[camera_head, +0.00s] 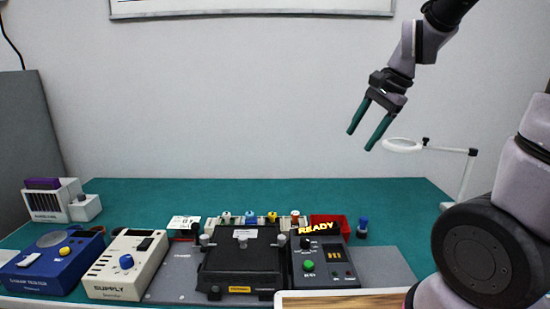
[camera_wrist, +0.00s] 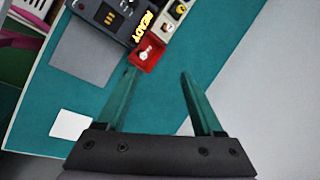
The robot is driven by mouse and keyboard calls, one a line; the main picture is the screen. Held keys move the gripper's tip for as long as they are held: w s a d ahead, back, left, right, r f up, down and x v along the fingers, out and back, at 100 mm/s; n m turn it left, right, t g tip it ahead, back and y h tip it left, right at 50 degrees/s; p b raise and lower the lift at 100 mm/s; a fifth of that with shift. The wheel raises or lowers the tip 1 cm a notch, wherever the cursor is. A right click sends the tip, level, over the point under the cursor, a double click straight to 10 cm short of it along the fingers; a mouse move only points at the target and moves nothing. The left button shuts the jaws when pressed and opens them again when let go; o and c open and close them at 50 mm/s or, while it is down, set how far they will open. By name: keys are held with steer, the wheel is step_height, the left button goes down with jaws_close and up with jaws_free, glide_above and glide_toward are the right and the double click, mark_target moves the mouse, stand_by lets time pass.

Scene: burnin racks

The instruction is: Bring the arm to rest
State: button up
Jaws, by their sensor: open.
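My gripper (camera_head: 370,126) hangs in the air at the upper right in the head view, high above the green bench (camera_head: 155,190) and in front of the wall. Its two green fingers point down and to the left. They are apart, with nothing between them. In the wrist view my gripper (camera_wrist: 158,82) also shows open and empty, with the green bench top (camera_wrist: 65,85) below. A red bin (camera_wrist: 148,50) with a small light object in it lies beyond the left fingertip in that view.
A blue tester (camera_head: 50,262), a cream supply (camera_head: 125,265), a black fixture (camera_head: 240,262) and a control box with a lit READY sign (camera_head: 325,262) line the bench front. A ring magnifier (camera_head: 403,145) stands below and right of my gripper. The air left of my gripper is clear.

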steer(key=s+d+r+n+t+h, duration=0.2)
steer(key=s+d+r+n+t, duration=0.1)
steer(key=s+r+n, duration=0.4)
steer(key=s+r+t, duration=0.1)
steer(key=s+r, duration=0.1)
steer(key=s, duration=0.1)
steer(key=shift+s+r, duration=0.15)
steer(key=shift+s, duration=0.25)
steer(key=shift+d, duration=0.1)
